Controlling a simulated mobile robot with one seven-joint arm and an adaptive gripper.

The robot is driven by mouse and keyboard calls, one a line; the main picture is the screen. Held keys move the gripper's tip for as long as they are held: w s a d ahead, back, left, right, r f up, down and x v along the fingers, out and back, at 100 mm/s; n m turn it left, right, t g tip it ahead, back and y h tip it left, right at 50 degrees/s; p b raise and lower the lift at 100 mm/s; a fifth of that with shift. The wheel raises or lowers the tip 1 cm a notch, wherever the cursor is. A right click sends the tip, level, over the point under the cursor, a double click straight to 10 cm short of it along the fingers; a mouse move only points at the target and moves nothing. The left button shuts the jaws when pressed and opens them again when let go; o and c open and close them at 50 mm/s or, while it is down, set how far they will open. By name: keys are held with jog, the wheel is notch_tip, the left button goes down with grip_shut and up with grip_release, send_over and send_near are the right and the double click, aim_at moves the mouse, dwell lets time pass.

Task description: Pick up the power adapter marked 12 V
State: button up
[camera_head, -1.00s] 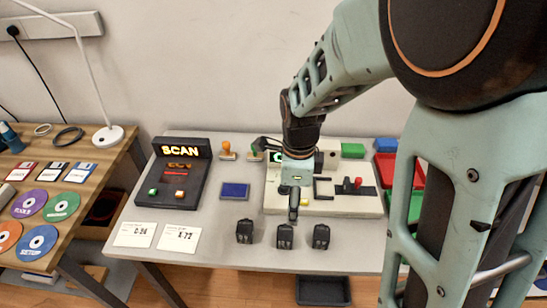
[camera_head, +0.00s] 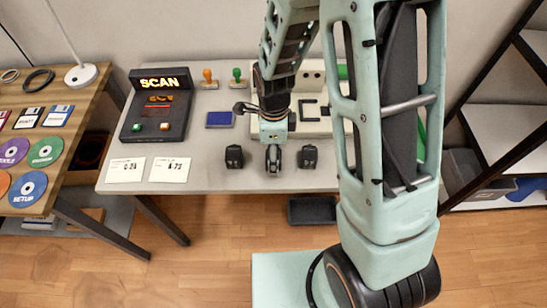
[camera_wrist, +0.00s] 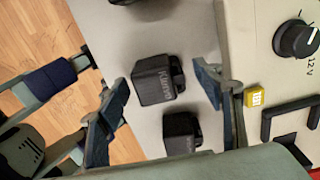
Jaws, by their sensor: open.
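Several black power adapters stand in a row near the front edge of the grey table. In the head view, the left adapter (camera_head: 234,156) and the right adapter (camera_head: 308,156) stand clear, and my gripper (camera_head: 273,160) covers most of the middle one. In the wrist view, my gripper (camera_wrist: 160,95) is open, with its fingers on either side of the middle adapter (camera_wrist: 153,82). That adapter has pale lettering, but I cannot read a voltage on it. A neighbouring adapter (camera_wrist: 181,136) is below it, and another (camera_wrist: 125,2) is cut by the top edge.
A pale device with a black dial (camera_wrist: 298,40) marked 12 V lies beside the adapters, with a small yellow block (camera_wrist: 256,98). Two white cards (camera_head: 126,170) lie to the left. A SCAN box (camera_head: 157,105) stands behind them. A dark bin (camera_head: 312,210) is below the table.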

jog(key=shift+f, duration=0.75)
jog(key=c, duration=1.4)
jog(key=shift+r, duration=0.15)
